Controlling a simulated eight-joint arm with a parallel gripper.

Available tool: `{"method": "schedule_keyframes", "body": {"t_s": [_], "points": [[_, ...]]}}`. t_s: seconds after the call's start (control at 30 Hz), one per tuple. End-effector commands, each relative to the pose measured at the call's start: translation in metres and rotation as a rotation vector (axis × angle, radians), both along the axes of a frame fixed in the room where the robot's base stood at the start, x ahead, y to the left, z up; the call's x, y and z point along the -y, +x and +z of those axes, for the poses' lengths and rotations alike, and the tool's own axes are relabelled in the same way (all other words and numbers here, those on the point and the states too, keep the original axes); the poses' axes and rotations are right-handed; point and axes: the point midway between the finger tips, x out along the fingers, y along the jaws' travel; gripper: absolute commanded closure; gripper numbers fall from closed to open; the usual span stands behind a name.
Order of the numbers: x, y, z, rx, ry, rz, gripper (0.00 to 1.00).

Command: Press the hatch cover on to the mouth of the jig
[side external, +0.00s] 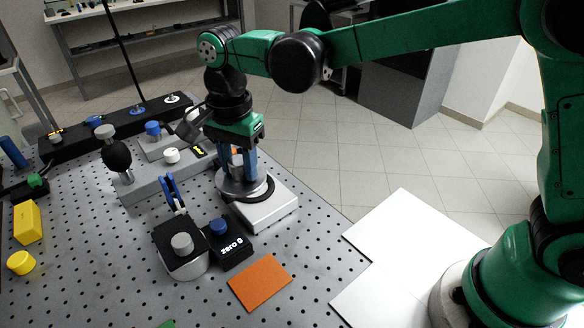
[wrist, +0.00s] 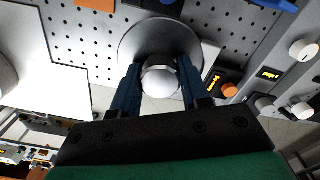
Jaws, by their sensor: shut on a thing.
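The hatch cover (side external: 230,187) is a grey metal disc with a knob. My gripper (side external: 238,172) points down, its blue fingers shut on the knob. In the wrist view my gripper (wrist: 160,66) has a finger on either side of the pale rounded knob, with the grey disc (wrist: 126,42) beyond it. The jig (side external: 268,212) is a white block with a black ring on top. The cover lies over the ring, and part of the ring shows at the cover's right and front edge. Most of the mouth is hidden. I cannot tell whether cover and ring touch.
A black box marked "zero 0" (side external: 237,252) and a black block with a grey knob (side external: 181,262) stand in front of the jig. A grey instrument with a white knob (side external: 150,183) is at left. An orange plate (side external: 260,282) lies flat on the perforated table (side external: 322,238).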

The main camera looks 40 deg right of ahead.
Motion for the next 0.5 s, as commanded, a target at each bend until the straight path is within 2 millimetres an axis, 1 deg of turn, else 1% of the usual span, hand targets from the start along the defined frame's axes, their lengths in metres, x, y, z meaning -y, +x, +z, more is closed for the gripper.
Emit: {"method": "schedule_keyframes", "body": {"t_s": [0.03,0.1,0.2,0.3,0.5], "points": [[0.012,0.015,0.002,0.0,0.0,-0.054,1.0],[0.025,0.029,0.003,0.0,0.0,-0.11,1.0],[0.038,0.041,0.005,0.0,0.0,-0.16,1.0],[0.043,0.046,0.005,0.0,0.0,-0.18,1.0],[0.043,0.046,0.005,0.0,0.0,-0.181,1.0]]}}
